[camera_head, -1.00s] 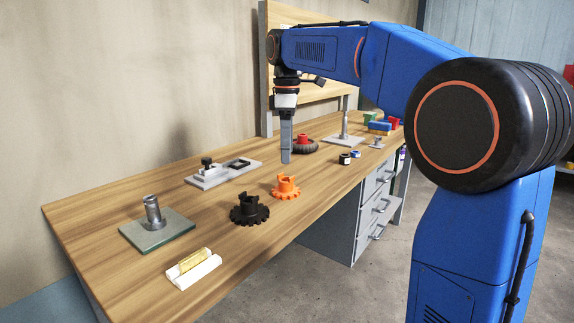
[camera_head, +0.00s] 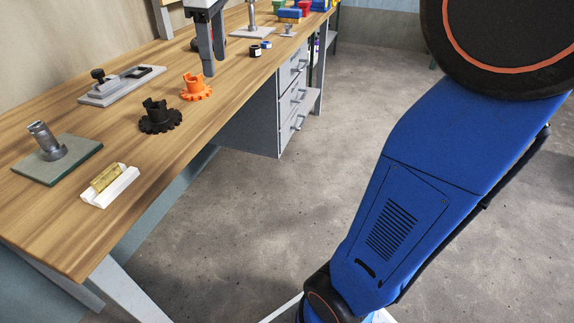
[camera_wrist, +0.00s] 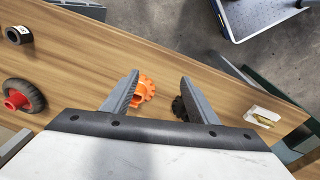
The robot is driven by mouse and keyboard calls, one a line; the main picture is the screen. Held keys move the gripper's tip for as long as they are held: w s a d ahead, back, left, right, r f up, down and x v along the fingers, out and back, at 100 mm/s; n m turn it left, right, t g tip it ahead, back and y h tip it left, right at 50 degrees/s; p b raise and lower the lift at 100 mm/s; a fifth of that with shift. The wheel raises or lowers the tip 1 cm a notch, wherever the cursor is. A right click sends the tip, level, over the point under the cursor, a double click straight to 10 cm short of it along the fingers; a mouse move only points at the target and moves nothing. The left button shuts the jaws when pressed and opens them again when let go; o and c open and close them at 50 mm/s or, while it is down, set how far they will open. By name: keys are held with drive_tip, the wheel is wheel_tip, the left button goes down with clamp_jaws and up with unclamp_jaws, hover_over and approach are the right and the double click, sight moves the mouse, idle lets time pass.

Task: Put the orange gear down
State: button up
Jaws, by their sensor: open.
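The orange gear (camera_head: 196,87) stands on the wooden workbench (camera_head: 168,174), just beyond a similar black gear (camera_head: 159,117). My gripper (camera_head: 208,73) is open above the bench, a little behind and right of the orange gear in the head view. In the wrist view my two fingers (camera_wrist: 158,85) are spread with nothing held between them. There the orange gear (camera_wrist: 145,88) shows beyond the left finger, which hides part of it. The black gear (camera_wrist: 179,108) is partly hidden by the right finger.
A green plate with a metal post (camera_head: 87,155), a white block with a yellow piece (camera_head: 125,186) and a grey fixture (camera_head: 118,88) stand on the bench. A black-and-red wheel (camera_wrist: 24,97) lies near my gripper. Drawers (camera_head: 293,98) sit under the front edge.

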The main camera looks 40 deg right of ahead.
drive_tip(key=s+d+f+m+t, duration=0.1)
drive_tip(key=s+f+m, duration=0.4)
drive_tip(key=s+f, duration=0.6)
drive_tip(key=s+d+f+m+t, duration=0.2)
drive_tip(key=s+d+f+m, duration=0.1)
drive_tip(key=s+f, duration=0.9)
drive_tip(key=shift+s+m, duration=0.15)
drive_tip(key=shift+m, duration=0.75)
